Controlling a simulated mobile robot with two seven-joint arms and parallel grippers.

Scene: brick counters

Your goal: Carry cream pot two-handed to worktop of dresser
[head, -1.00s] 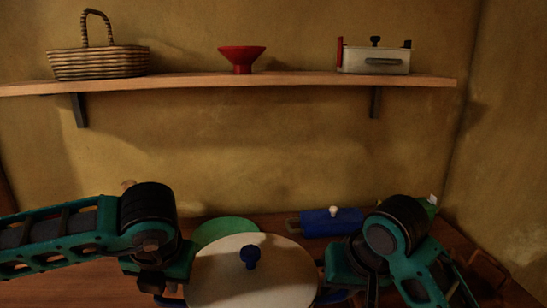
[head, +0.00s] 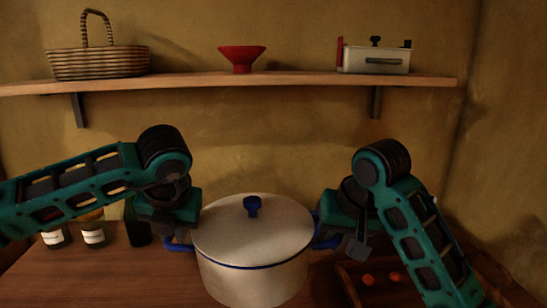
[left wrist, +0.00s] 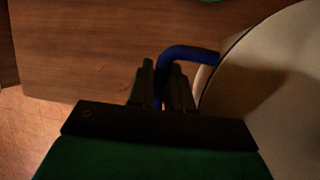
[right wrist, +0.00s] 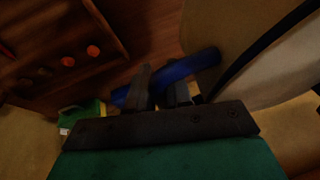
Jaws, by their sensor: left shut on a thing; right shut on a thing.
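The cream pot (head: 250,278) is upright, with its lid on, a blue knob on top and a blue rim line. It is in the middle of the head view, between my two grippers. My left gripper (head: 178,240) is shut on its left blue handle, which shows between the fingers in the left wrist view (left wrist: 186,53). My right gripper (head: 335,240) is shut on the right blue handle, also in the right wrist view (right wrist: 190,66). The wooden worktop (head: 100,280) lies below. The pot's base is near the lower frame edge; any gap beneath is unclear.
Jars (head: 94,235) and a dark bottle (head: 138,228) stand behind left. A wooden tray (head: 345,285) with small orange pieces (head: 368,280) is close at right. Above, a wall shelf (head: 200,83) holds a basket (head: 98,64), red bowl (head: 241,58) and pale box (head: 376,60).

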